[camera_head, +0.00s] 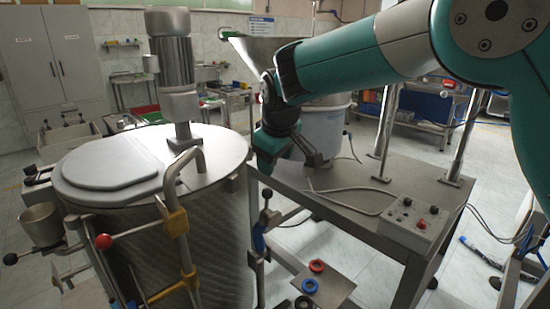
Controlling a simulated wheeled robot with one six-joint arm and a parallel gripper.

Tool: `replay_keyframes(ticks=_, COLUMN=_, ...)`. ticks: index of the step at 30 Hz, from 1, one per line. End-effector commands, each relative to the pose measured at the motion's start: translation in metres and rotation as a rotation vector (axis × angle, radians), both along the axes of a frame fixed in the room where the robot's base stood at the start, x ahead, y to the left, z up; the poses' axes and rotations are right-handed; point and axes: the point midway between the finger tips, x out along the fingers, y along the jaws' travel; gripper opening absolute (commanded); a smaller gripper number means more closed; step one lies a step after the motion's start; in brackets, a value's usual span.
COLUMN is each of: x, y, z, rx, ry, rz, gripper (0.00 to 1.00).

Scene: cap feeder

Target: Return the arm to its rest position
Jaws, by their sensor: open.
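My teal and grey arm (370,50) reaches in from the upper right. Its end hangs at the middle of the picture, over the left side of a steel table. My gripper (318,160) is open, next to a white bucket. I see nothing between its fingers, though the finger tips are small and partly blend with the background. The steel table (345,187) is below and right of the gripper. The white bucket (325,132) stands on it, partly hidden behind my arm and gripper.
A large steel vat (215,225) with a lid and motor (174,60) stands left of my gripper. A metal hopper (258,50) is behind my arm. A control box (412,225) and cables lie on the table. Red and blue rings (310,286) are on a low plate.

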Motion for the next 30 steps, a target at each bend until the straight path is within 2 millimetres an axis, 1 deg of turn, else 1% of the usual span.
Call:
replay_keyframes(ticks=3, x=-0.002, y=0.000, z=0.004, rx=-0.001, ry=0.001, rz=0.000, gripper=0.58)
replay_keyframes(ticks=11, x=-0.002, y=-0.001, z=0.005, rx=-0.001, ry=0.001, rz=0.000, gripper=0.58)
replay_keyframes(ticks=13, x=-0.005, y=-0.003, z=0.007, rx=0.003, ry=0.005, rz=-0.002, gripper=0.58)
replay_keyframes(ticks=15, x=-0.014, y=-0.011, z=0.014, rx=0.014, ry=0.018, rz=-0.006, gripper=0.58)
replay_keyframes(ticks=17, x=-0.030, y=-0.023, z=0.022, rx=0.034, ry=0.038, rz=-0.015, gripper=0.58)
replay_keyframes(ticks=20, x=-0.075, y=-0.049, z=0.038, rx=0.083, ry=0.098, rz=-0.035, gripper=0.58)
replay_keyframes(ticks=21, x=-0.098, y=-0.061, z=0.044, rx=0.108, ry=0.129, rz=-0.045, gripper=0.58)
replay_keyframes(ticks=23, x=-0.137, y=-0.077, z=0.049, rx=0.147, ry=0.178, rz=-0.063, gripper=0.58)
replay_keyframes(ticks=24, x=-0.164, y=-0.087, z=0.051, rx=0.172, ry=0.211, rz=-0.075, gripper=0.58)
replay_keyframes(ticks=26, x=-0.203, y=-0.099, z=0.052, rx=0.210, ry=0.259, rz=-0.093, gripper=0.58)
replay_keyframes(ticks=27, x=-0.228, y=-0.105, z=0.051, rx=0.233, ry=0.290, rz=-0.105, gripper=0.58)
replay_keyframes(ticks=30, x=-0.282, y=-0.115, z=0.048, rx=0.282, ry=0.357, rz=-0.132, gripper=0.58)
